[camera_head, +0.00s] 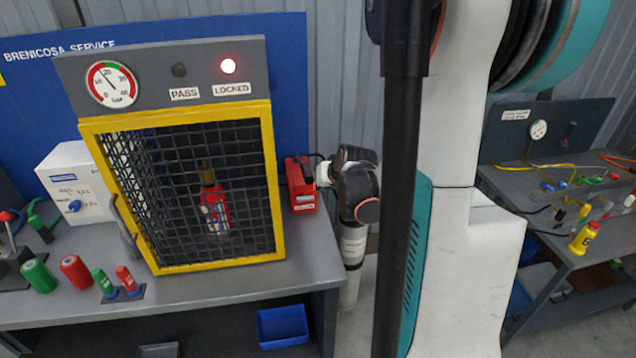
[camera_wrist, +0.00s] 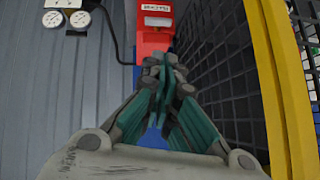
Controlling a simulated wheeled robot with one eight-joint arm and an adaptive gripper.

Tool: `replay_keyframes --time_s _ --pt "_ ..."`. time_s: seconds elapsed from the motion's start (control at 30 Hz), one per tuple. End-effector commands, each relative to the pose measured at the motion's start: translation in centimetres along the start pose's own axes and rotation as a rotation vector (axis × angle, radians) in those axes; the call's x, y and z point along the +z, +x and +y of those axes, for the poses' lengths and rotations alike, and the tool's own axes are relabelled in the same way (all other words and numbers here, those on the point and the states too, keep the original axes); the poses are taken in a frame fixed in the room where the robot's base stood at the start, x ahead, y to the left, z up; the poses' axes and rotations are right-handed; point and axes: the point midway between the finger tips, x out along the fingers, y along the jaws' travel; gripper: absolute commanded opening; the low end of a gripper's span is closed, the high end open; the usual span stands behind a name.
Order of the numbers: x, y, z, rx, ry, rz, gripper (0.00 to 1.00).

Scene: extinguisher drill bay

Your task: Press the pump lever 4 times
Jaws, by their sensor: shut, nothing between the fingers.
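A red unit (camera_head: 301,184) with a white label, likely the pump, stands on the bench against the right side of the yellow-framed cage. It also shows at the top of the wrist view (camera_wrist: 153,35). I cannot clearly make out its lever; a thin dark part shows at its top beside my gripper. My gripper (camera_wrist: 163,62) is shut and empty, its fingertips over the lower part of the red unit in the wrist view. I cannot tell whether they touch it. The gauge (camera_head: 111,84) needle points between 10 and 20. The LOCKED lamp (camera_head: 228,66) glows red; the PASS lamp (camera_head: 179,70) is dark.
The mesh cage (camera_head: 274,190) with a red extinguisher (camera_head: 214,208) inside stands close to the left of my gripper. A blue bin (camera_head: 283,327) sits below. Another bench (camera_head: 560,245) is at right.

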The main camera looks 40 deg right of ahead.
Motion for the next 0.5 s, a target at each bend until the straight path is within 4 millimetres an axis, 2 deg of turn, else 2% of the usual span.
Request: replay_keyframes --time_s 0.03,0.2,0.5 --pt "0.1 -0.9 0.0 0.0 0.0 0.0 0.0" --pt "0.2 -2.5 0.0 -0.001 0.001 0.001 0.0" --pt "0.4 -3.1 0.1 -0.001 0.001 0.001 0.0"
